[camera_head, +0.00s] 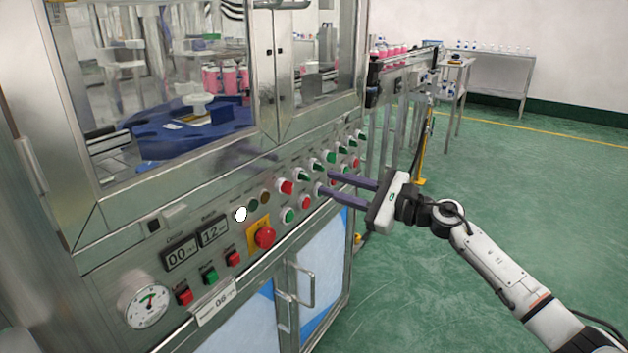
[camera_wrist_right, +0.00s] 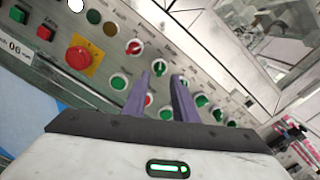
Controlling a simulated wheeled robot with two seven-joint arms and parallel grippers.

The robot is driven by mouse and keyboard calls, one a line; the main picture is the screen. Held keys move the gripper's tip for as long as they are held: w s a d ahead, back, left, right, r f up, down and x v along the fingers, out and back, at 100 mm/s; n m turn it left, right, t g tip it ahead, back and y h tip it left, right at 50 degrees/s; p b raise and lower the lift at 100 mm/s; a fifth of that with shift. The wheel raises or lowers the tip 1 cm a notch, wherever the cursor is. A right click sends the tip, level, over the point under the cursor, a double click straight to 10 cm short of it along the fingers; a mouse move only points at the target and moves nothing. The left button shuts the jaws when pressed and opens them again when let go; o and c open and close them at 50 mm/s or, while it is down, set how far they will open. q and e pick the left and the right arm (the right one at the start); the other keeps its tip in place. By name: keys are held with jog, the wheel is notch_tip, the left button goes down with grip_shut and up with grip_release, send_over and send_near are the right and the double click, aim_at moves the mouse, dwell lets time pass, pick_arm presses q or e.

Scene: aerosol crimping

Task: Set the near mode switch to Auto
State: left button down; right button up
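A row of rotary switches runs along the machine's control panel. The nearest is a red-handled switch (camera_head: 286,187), which also shows in the right wrist view (camera_wrist_right: 134,47). Beyond it is a green-handled switch (camera_head: 302,175); in the right wrist view, this green switch (camera_wrist_right: 160,67) shows just past the fingertips. The labels are too small to read, so I cannot tell which is the near mode switch or its setting. My right gripper (camera_head: 322,183) is open and empty, its two purple fingers pointing at the panel. Contact cannot be told. My left gripper is not in view.
A red emergency stop (camera_head: 265,237) on a yellow plate sits left of the fingers. Round green and red push buttons (camera_head: 289,215) lie below the switches. Door handles (camera_head: 304,287) stick out lower down. The green floor at right is open.

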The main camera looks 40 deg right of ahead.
aim_at(309, 178)
jog(key=x, duration=0.6)
jog(key=shift+s, duration=0.1)
grip_shut()
